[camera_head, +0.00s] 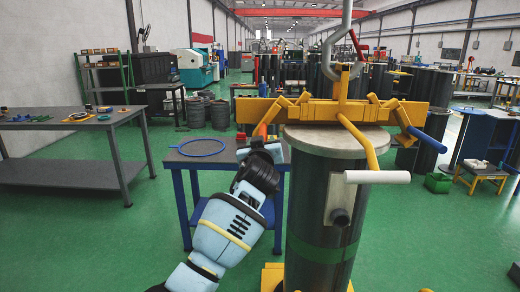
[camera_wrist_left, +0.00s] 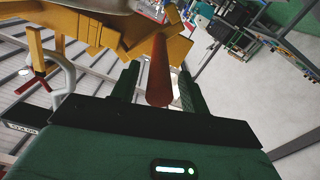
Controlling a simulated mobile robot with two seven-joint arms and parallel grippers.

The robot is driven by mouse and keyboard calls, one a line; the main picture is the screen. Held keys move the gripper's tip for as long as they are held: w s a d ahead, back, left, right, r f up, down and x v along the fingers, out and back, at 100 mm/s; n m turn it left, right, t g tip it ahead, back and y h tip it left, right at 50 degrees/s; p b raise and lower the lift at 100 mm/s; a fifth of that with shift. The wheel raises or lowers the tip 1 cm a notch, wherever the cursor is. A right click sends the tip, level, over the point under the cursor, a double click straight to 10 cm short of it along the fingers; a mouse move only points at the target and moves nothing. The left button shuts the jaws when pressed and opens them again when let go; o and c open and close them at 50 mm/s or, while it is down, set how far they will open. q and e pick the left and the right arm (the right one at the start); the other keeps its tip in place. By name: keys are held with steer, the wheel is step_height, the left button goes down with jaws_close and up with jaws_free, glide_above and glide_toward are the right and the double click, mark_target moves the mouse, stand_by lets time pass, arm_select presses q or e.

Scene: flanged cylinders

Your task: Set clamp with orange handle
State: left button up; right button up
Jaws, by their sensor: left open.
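The yellow clamp frame (camera_head: 320,112) lies across the top of a dark flanged cylinder (camera_head: 310,215) with a pale round flange (camera_head: 335,141). Its orange handle (camera_head: 262,131) shows just above my left gripper (camera_head: 262,148) in the head view, partly hidden by it. In the left wrist view the red-orange handle (camera_wrist_left: 159,72) hangs between the green fingers of my left gripper (camera_wrist_left: 157,90). The fingers are open, with a gap visible beside the handle, and the yellow frame (camera_wrist_left: 150,30) is beyond them. My right gripper is not in view.
A grey hook (camera_head: 345,35) holds the frame from above. A small blue table (camera_head: 192,160) with a blue ring stands behind my left arm. A grey workbench (camera_head: 65,122) is at left; green floor lies between.

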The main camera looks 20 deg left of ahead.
arm_select(q)
steer(key=v, duration=0.6)
steer(key=shift+s, duration=0.25)
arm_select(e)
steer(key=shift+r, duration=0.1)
arm_select(q)
steer(key=shift+r, duration=0.1)
